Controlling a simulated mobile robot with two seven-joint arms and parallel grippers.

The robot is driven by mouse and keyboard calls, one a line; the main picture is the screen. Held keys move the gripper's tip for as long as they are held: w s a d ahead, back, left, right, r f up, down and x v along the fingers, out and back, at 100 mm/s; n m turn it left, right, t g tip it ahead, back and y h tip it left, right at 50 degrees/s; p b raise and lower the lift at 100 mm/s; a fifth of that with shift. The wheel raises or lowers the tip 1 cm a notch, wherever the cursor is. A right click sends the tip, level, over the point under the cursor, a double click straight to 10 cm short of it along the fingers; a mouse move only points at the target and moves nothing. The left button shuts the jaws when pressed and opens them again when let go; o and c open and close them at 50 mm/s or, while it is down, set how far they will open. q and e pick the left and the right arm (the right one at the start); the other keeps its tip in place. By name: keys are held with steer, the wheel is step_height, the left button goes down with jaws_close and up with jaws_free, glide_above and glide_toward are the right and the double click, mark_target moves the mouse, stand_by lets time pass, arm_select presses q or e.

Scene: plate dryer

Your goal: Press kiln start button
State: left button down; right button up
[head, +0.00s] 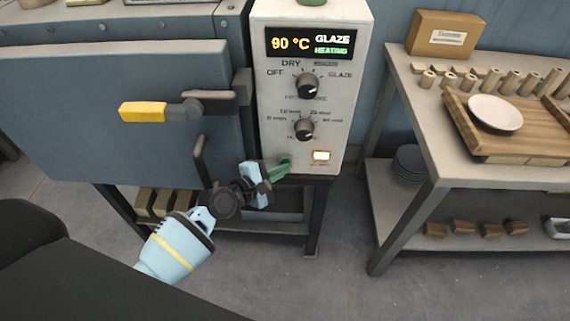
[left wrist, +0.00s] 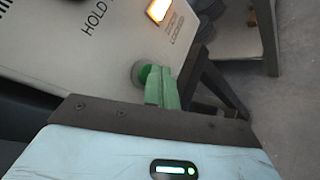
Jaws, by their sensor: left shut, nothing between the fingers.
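The kiln control panel (head: 332,120) is a white upright box. Its display (head: 310,43) reads 90 °C, GLAZE and HEATING. A round green button (left wrist: 141,73) sits low on the panel, left of a glowing orange-white lamp (head: 321,155); the lamp also shows in the left wrist view (left wrist: 158,10). My left gripper (head: 284,167) is shut and empty, its green fingers together. In the left wrist view the fingertips (left wrist: 160,82) are at the green button and overlap its edge; I cannot tell whether they press it. In the head view the fingers partly hide the button.
Two black knobs, an upper one (head: 307,86) and a lower one (head: 303,129), stick out above the button. The blue-grey kiln door (head: 70,110) with a yellow handle (head: 143,111) is at left. A shelved table (head: 425,125) with a wooden board and plate stands at right.

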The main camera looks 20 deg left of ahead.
arm_select(q)
steer(key=shift+a+r, duration=0.1)
steer(key=shift+r, duration=0.05)
arm_select(e)
steer(key=shift+w+r, duration=0.1)
steer(key=shift+w, duration=0.05)
arm_select(q)
steer(key=shift+s+d+p, duration=0.2)
steer(key=shift+s+p, duration=0.25)
steer(key=shift+s, duration=0.35)
arm_select(e)
steer(key=shift+w+r, duration=0.25)
steer(key=shift+r, duration=0.15)
arm_select(q)
steer(key=s, duration=0.1)
steer(key=s+d+p, duration=0.1)
steer(key=s, duration=0.2)
steer(key=shift+s+d+p, duration=0.25)
steer(key=shift+s+p, duration=0.1)
steer(key=shift+s, duration=0.05)
arm_select(e)
steer(key=shift+w+r+t, duration=0.15)
steer(key=shift+w+r, duration=0.25)
steer(key=shift+r, duration=0.2)
steer(key=shift+w+r+t, duration=0.15)
steer(key=shift+w+r, duration=0.2)
steer(key=shift+r, duration=0.25)
